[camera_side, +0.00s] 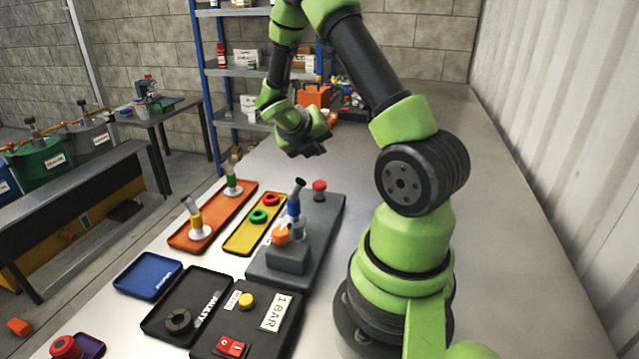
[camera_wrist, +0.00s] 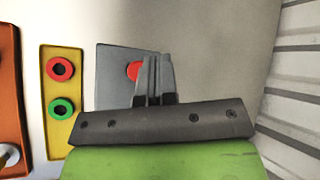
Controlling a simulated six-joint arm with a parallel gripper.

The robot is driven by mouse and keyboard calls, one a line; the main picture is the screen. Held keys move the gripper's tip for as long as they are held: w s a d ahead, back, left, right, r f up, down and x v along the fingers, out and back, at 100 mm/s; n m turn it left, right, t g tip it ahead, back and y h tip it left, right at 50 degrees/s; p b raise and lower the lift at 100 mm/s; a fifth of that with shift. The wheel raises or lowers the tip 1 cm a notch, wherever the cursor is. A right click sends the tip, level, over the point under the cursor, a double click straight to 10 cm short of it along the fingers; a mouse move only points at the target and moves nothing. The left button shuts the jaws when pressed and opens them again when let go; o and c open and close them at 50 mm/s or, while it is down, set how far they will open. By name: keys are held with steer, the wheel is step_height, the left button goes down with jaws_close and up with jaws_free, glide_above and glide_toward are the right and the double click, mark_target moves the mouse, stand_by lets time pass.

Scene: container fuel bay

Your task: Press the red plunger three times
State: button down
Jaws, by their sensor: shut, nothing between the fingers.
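The red plunger (camera_side: 319,186) stands upright at the far end of a grey base plate (camera_side: 325,222) in the side view. In the wrist view the red plunger (camera_wrist: 134,70) shows just left of my fingertips, partly hidden by them, on the grey plate (camera_wrist: 113,60). My gripper (camera_side: 314,150) is shut and empty, and hangs above the table beyond and higher than the plunger. In the wrist view my gripper (camera_wrist: 156,66) has its two fingers together. I see no contact between the gripper and the plunger.
A grey block with a blue-banded nozzle (camera_side: 293,205) and an orange knob (camera_side: 280,235) stands on the same plate, nearer the camera. A yellow tray (camera_side: 240,240) with red and green rings and an orange tray (camera_side: 190,240) lie left.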

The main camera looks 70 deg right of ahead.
mark_target(317, 183)
stand_by(0.8)
step_height(317, 183, up, 4)
steer(key=shift+f, duration=0.1)
steer(key=shift+f, duration=0.1)
steer(key=shift+f, duration=4.35)
steer(key=shift+f, duration=0.4)
